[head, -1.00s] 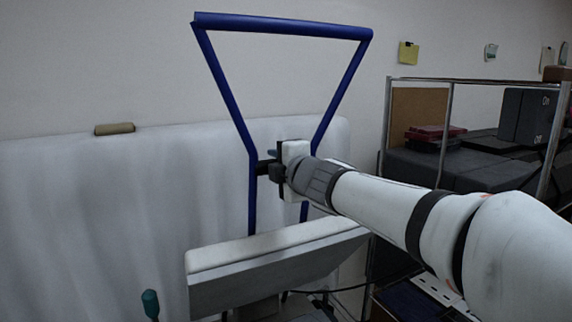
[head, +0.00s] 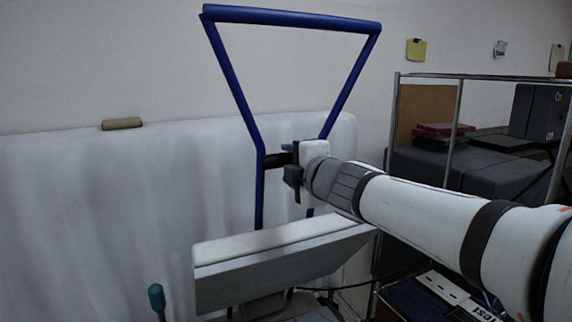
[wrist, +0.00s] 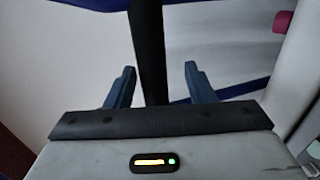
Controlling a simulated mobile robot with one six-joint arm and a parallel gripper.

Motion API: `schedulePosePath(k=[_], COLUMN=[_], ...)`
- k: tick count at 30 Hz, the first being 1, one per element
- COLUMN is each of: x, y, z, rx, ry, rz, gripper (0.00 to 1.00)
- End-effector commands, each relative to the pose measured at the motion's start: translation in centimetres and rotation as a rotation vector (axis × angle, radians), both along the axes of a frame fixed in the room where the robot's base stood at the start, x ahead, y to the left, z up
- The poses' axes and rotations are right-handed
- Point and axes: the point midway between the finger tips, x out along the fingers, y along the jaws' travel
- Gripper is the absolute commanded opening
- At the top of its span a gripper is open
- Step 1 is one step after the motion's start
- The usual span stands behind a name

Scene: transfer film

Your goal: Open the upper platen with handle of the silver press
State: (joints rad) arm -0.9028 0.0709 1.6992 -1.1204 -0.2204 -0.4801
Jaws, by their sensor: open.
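The silver press has a grey upper platen (head: 270,270) with a white top, tilted up at a slant. Its blue handle frame (head: 232,85) stands upright above it, wide at the top. A short black bar (head: 276,160) reaches from the frame's left side toward my gripper (head: 290,172). In the wrist view, the two blue fingers of my gripper (wrist: 158,70) are apart, with the black bar (wrist: 147,35) showing between them and a gap on each side. Whether either finger touches it, I cannot tell. The lower part of the press is mostly out of view.
A white padded panel (head: 90,220) stands behind the press, with a brown roll (head: 122,123) on its top edge. A metal-framed shelf (head: 450,165) with dark boxes is at the right. A green-topped knob (head: 156,297) is at the bottom left. Open space lies left of the handle.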

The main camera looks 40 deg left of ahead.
Motion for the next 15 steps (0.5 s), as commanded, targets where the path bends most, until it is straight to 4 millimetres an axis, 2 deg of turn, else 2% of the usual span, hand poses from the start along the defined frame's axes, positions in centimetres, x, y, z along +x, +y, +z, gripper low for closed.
schedulePosePath(k=[6, 15], x=[-1.4, -1.6], y=[-2.5, -3.1], z=[0.2, 0.2], rx=[-0.001, -0.002], ry=[0.000, 0.001], rz=[0.000, -0.001], gripper=[0.49, 0.49])
